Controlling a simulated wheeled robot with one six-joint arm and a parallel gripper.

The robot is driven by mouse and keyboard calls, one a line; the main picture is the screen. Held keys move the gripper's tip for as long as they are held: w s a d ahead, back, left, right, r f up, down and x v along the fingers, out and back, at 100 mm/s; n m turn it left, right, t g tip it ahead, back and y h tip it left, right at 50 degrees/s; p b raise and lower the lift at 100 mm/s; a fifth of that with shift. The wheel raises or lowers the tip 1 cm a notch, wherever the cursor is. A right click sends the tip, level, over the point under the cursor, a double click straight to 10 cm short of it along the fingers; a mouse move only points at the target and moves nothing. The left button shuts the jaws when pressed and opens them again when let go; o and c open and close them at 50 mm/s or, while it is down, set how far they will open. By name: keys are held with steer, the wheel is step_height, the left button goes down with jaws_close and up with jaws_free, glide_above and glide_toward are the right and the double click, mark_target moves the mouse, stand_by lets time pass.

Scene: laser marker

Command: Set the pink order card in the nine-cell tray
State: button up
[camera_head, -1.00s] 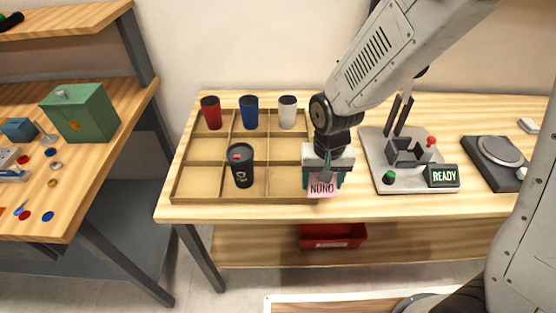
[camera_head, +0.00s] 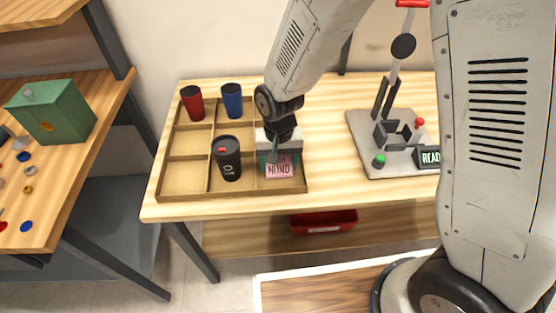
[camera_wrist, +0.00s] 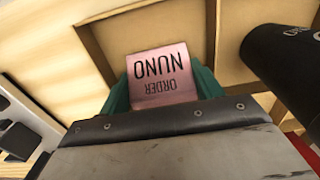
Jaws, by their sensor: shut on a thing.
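The pink order card (camera_head: 279,167), printed NUNO, is held in my gripper (camera_head: 276,156) in the head view. The wrist view shows the card (camera_wrist: 160,72) between green fingers, its lettering upside down. The nine-cell tray (camera_head: 235,193) is a wooden grid on the table. My gripper is over the tray's right side, toward the front right cell; I cannot tell whether the card touches the tray floor. A black tumbler (camera_head: 228,160) with a red mark stands in the tray just left of my gripper. It also shows at the right of the wrist view (camera_wrist: 285,62).
A red cup (camera_head: 192,103) and a blue cup (camera_head: 232,100) stand in the tray's back row. The marker fixture (camera_head: 385,135) with a READY display is to the right. A red bin (camera_head: 323,222) sits on the lower shelf. Table between tray and fixture is clear.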

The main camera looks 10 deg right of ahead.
steer(key=shift+f, duration=0.1)
steer(key=o, duration=1)
step_height(320, 180, up, 11)
steer(key=s+d+r, duration=0.3)
steer(key=d+r, duration=0.4)
steer(key=r, duration=0.1)
steer(key=shift+t, duration=0.6)
steer(key=shift+s+d+r, duration=1.45)
steer(key=shift+s+d, duration=0.8)
steer(key=shift+s, duration=0.65)
steer(key=shift+s+d+r, duration=1.4)
steer(key=shift+s+d, duration=0.9)
steer(key=shift+s, duration=0.55)
steer(key=shift+s+d+r, duration=1.45)
steer(key=shift+s+d, duration=0.8)
steer(key=shift+s, duration=0.65)
